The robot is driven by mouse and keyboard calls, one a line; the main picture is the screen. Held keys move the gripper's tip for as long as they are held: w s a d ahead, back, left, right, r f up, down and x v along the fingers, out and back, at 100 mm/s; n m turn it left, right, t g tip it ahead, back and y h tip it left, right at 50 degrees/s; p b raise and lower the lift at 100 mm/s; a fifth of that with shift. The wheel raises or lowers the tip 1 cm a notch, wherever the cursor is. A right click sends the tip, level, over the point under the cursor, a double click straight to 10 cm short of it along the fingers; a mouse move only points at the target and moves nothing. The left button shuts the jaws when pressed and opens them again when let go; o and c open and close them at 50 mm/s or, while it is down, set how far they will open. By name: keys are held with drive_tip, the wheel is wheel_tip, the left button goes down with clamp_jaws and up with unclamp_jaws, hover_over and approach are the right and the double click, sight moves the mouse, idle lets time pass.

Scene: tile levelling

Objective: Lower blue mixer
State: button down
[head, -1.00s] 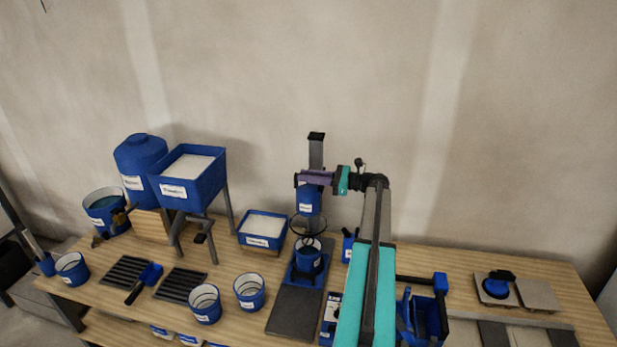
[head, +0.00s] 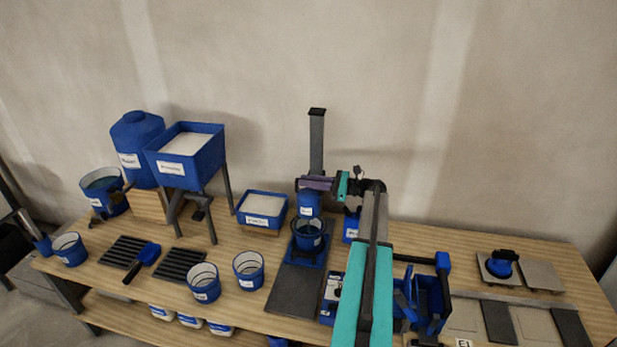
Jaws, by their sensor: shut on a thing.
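The blue mixer head (head: 309,205) sits low on its grey upright column (head: 316,143). A blue bucket (head: 309,236) stands directly under it on the mixer's base, and the head is close above or at the bucket's rim; the stirring end is hidden. My gripper (head: 316,184) is at the top of the mixer head, reaching in from the right, and is shut on it. The fingertips are small here and partly hidden.
A blue tray of white material (head: 262,206) stands left of the mixer. A blue caddy (head: 428,298) is right of my arm.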

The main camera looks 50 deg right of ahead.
drive_tip(key=shift+s+f, duration=0.1)
drive_tip(key=shift+f, duration=0.25)
drive_tip(key=c, duration=1.6)
unclamp_jaws()
drive_tip(key=shift+c, duration=0.2)
drive_tip(key=shift+r, duration=0.1)
drive_tip(key=shift+d, duration=0.1)
drive_tip(key=b+v, duration=0.4)
drive_tip(key=v, duration=0.9)
drive_tip(key=shift+s, duration=0.35)
